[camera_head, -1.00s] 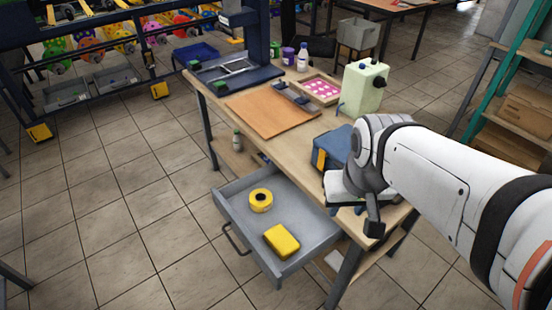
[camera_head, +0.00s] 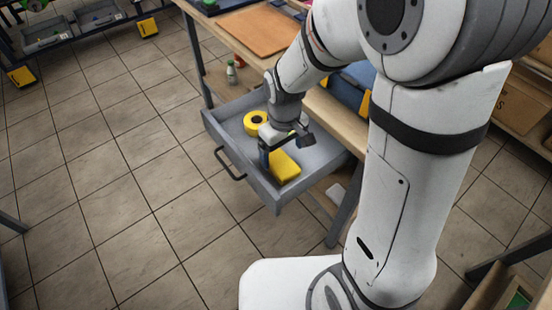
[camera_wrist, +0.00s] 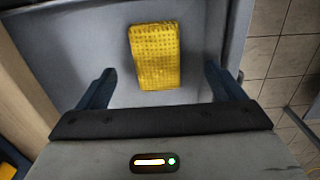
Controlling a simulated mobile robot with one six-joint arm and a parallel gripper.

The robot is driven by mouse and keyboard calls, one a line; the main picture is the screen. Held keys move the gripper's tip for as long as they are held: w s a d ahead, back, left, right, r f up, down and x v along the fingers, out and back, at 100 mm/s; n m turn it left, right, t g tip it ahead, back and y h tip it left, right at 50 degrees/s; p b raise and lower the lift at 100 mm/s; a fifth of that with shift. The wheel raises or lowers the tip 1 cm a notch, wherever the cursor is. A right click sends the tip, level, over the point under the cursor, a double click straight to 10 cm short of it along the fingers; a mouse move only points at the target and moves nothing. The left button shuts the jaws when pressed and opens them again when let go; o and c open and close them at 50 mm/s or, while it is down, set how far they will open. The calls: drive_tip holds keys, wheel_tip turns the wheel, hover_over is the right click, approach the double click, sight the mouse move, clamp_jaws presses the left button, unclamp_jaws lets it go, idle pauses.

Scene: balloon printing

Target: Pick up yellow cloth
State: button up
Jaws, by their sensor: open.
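The yellow cloth (camera_head: 284,166) lies folded on the floor of the open grey drawer (camera_head: 245,185). In the wrist view the cloth (camera_wrist: 155,57) is a textured yellow block lying ahead of my gripper, roughly between the lines of its two fingers. My gripper (camera_head: 285,146) is over the drawer, just above and behind the cloth. In the wrist view my gripper (camera_wrist: 160,88) has its fingers wide apart with nothing between the tips. The gap between the fingers and the cloth is hard to judge.
A yellow tape roll (camera_head: 256,122) lies in the drawer close to my gripper. The drawer's side walls and handle (camera_head: 230,165) stand around the cloth. The wooden table (camera_head: 338,122) carries a blue box (camera_head: 352,84) near the arm.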

sight(284, 167)
drive_tip(key=f, duration=0.3)
drive_tip(key=f+b, duration=0.1)
drive_tip(key=f, duration=0.3)
drive_tip(key=shift+w+d+f, duration=0.1)
drive_tip(key=shift+w+d, duration=0.05)
drive_tip(key=shift+d, duration=0.05)
drive_tip(key=c, duration=1.1)
